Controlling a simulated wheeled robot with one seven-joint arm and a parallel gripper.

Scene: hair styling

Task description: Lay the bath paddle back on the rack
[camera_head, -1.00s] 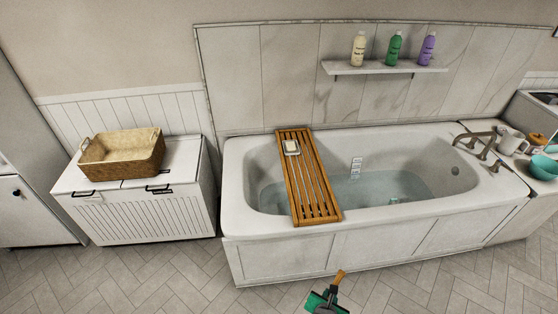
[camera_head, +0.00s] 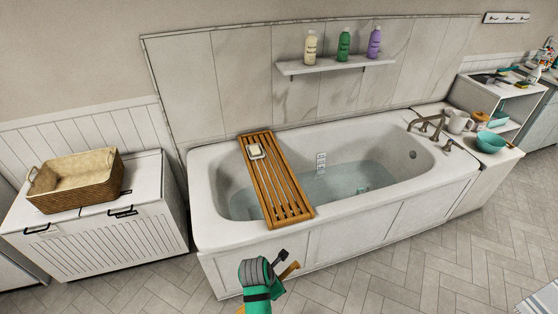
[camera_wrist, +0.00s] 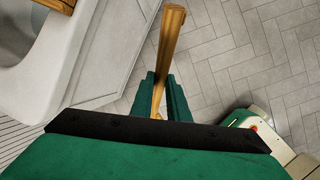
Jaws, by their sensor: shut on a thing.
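The bath paddle (camera_head: 290,270) is a brown wooden piece. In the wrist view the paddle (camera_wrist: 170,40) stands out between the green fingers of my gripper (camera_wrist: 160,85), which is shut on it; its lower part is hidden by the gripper. In the head view my gripper (camera_head: 281,261) is in front of the bathtub's near side, below the rack and apart from it. The wooden slatted rack (camera_head: 266,187) lies across the left part of the tub. A corner of the rack (camera_wrist: 60,4) shows at the top left of the wrist view.
A soap dish with soap (camera_head: 256,152) sits on the rack's far end. The bathtub (camera_head: 350,210) holds water. A white hamper (camera_head: 105,250) with a wicker basket (camera_head: 75,182) stands left. Several bottles stand on the wall shelf (camera_head: 335,66). The rack's slats in front of the dish are clear.

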